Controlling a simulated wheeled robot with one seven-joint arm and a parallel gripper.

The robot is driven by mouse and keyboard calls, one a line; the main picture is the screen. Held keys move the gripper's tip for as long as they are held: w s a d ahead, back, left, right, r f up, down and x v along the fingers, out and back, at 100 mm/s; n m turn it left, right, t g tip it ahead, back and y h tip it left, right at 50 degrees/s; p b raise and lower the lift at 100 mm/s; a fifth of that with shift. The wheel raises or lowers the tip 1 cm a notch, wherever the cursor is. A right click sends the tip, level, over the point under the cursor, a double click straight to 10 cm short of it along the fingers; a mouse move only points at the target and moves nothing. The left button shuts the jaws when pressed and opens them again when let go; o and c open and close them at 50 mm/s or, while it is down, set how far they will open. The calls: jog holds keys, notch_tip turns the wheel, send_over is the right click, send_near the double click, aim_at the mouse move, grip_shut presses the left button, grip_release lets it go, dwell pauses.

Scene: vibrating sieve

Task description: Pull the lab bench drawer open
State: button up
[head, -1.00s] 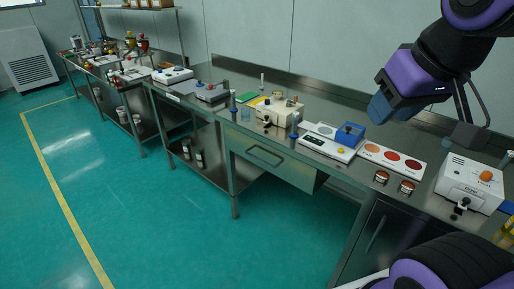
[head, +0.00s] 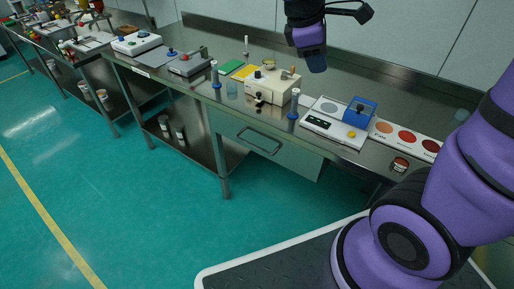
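The lab bench drawer (head: 282,151) is a metal front under the bench top, with a dark bar handle (head: 259,141) on it. It looks shut or nearly so; I cannot tell exactly. My gripper (head: 316,62) is above the far part of the bench (head: 362,84), up and to the right of the drawer handle and well apart from it. Its fingertips are small and dark here, and I cannot tell whether they are open.
On the bench above the drawer stand a beige device (head: 272,87), a white scale with a blue part (head: 335,123) and a strip of coloured discs (head: 406,137). Bench legs and a lower shelf (head: 187,138) are left of the drawer. The green floor in front is clear.

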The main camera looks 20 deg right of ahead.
jog(key=w+a+f+n+t+h, duration=0.1)
jog(key=w+a+f+n+h, duration=0.25)
jog(key=w+f+n, duration=0.55)
jog(key=w+a+f+n+h, duration=0.35)
jog(key=w+f+n, duration=0.2)
jog(key=f, duration=0.55)
jog(key=n+t, duration=0.8)
jog(key=n, duration=0.9)
send_near(257, 148)
jog(key=shift+h, duration=0.3)
jog(key=x, duration=1)
jog(key=shift+w+f, duration=0.35)
jog(key=shift+f, duration=0.05)
grip_shut()
